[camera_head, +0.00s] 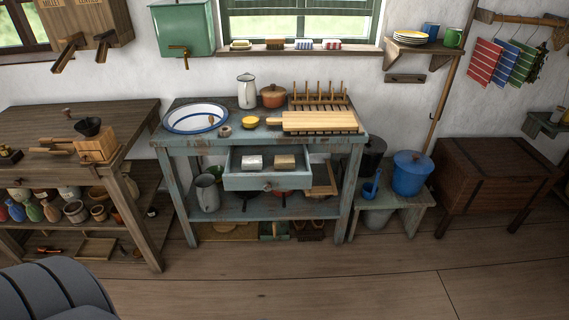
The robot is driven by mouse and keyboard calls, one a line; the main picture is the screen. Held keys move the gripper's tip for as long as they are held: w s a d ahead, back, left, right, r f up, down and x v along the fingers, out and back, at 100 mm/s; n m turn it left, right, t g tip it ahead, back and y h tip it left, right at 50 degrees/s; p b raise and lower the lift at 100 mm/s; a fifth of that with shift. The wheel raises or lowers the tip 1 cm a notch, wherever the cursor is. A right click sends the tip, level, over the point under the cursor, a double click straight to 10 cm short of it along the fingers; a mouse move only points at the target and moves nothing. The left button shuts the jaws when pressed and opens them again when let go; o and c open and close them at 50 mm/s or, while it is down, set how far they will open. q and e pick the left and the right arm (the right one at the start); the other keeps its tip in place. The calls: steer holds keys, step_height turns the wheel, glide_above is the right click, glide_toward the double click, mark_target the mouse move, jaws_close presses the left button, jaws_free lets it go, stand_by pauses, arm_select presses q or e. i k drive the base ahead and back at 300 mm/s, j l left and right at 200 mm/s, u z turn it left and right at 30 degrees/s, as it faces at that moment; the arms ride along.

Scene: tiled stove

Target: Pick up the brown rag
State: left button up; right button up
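A small tan-brown folded item (285,163), which looks like the brown rag, lies in the pulled-out drawer (262,183) of the blue-grey washstand (178,150). A white-grey folded item (252,163) lies to its left in the same drawer, with a gap between them. Both are too small to make out their cloth texture. Neither of my grippers is in view. A dark ribbed shape at the bottom left looks like part of my own body.
The washstand top holds an enamel basin (196,117), a white jug (246,91), a brown pot (273,95) and wooden boards (312,121) above the drawer. A low bench with a blue pot (411,173) stands right. The floor (300,275) in front is clear.

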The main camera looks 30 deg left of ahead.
mark_target(287, 161)
steer(key=j, duration=0.65)
steer(key=i+j+z, duration=0.1)
steer(key=j, duration=0.55)
